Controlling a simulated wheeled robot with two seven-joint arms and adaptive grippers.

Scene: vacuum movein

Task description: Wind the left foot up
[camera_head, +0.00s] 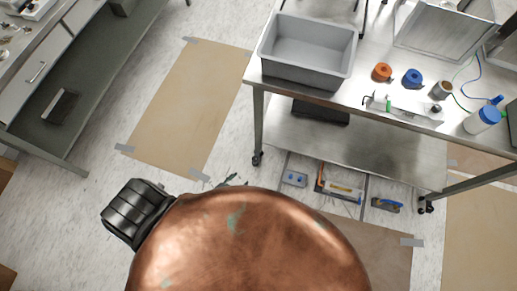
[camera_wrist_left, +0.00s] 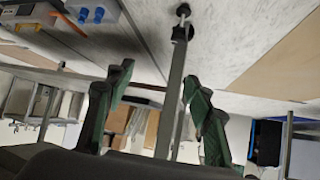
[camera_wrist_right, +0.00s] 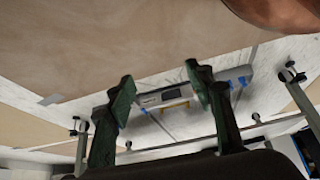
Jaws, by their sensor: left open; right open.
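The steel bench (camera_head: 350,138) stands at the upper right in the head view. Its left foot (camera_head: 257,158), a dark castor-like foot, rests on the floor under the leg. In the left wrist view a foot (camera_wrist_left: 182,28) and its metal leg appear upside down, beyond the fingers. My left gripper (camera_wrist_left: 155,80) is open and empty, its fingers on either side of the leg in the picture, apart from it. In the head view only dark parts of my left gripper (camera_head: 232,181) show. My right gripper (camera_wrist_right: 160,78) is open and empty, pointing towards tools on the floor.
A grey bin (camera_head: 305,75), orange roll (camera_head: 382,72), blue roll (camera_head: 413,78) and bottle (camera_head: 482,120) stand on the bench. Floor tools (camera_head: 340,187) lie below it. A grey cabinet (camera_head: 60,90) stands left. A taped brown sheet (camera_head: 190,105) covers open floor between.

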